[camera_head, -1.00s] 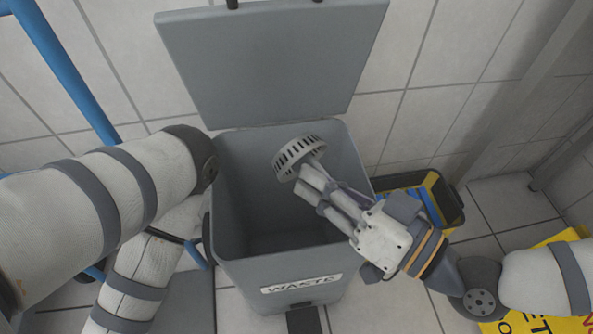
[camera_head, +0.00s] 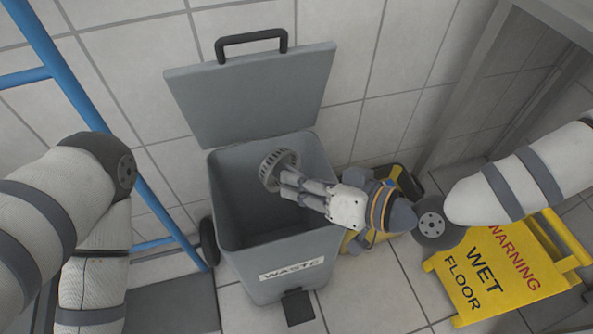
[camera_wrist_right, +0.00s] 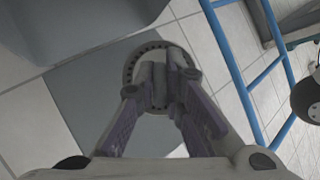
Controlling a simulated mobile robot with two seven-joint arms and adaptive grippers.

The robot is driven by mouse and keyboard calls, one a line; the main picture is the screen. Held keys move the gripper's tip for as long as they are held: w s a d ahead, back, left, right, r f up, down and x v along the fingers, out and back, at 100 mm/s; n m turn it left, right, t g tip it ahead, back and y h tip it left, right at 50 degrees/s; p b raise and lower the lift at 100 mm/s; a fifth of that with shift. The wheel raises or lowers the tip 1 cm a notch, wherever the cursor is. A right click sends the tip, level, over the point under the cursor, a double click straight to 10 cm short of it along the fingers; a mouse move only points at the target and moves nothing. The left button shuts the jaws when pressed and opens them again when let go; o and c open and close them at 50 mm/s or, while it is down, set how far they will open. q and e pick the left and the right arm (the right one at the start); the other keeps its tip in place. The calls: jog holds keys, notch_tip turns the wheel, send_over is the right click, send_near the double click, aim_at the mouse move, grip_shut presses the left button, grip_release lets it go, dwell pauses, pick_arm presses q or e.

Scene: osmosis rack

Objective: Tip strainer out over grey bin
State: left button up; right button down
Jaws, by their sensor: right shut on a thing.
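The grey bin (camera_head: 228,215) stands on the tiled floor with its lid (camera_head: 255,98) up against the wall and a "WASTE" label on its front. My right gripper (camera_head: 284,180) reaches in from the right and is shut on the strainer (camera_head: 272,166), a round grey slotted basket. The strainer is over the bin's opening, tilted on its side. In the right wrist view, the strainer's rim (camera_wrist_right: 131,62) shows behind the closed fingers (camera_wrist_right: 160,88). I cannot see whether anything is in the strainer. My left arm is at the left edge of the head view; its gripper is out of sight.
A yellow wet-floor sign (camera_head: 487,268) stands on the floor at right. A yellow and dark container (camera_head: 398,178) is behind my right wrist. A blue rail frame (camera_head: 146,190) stands left of the bin. A pedal (camera_head: 298,308) sticks out at the bin's front.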

pick_arm(q)
jog(key=w+r+t+p, duration=0.4)
jog(key=w+r+p, duration=0.5)
jog(key=w+r, duration=0.1)
jog(key=shift+w+r, duration=0.25)
jog(key=shift+r, duration=0.55)
pick_arm(e)
jog(key=s+r+m+g+h, duration=0.1)
jog(key=s+r+g+h, duration=0.5)
jog(key=r+g+h, duration=0.1)
jog(key=shift+d+r+g+h, duration=0.3)
jog(key=shift+r+h, duration=0.5)
jog(key=shift+r, duration=0.25)
jog(key=s+d+r+m, duration=0.2)
jog(key=d+r, duration=0.2)
jog(key=d, duration=0.4)
jog(key=s+d+r+m+t, duration=0.1)
jog(key=d+r, duration=0.3)
jog(key=d, duration=0.5)
jog(key=shift+s+d+r+m, duration=0.2)
jog(key=shift+s+m, duration=0.25)
jog(key=shift+m, duration=0.25)
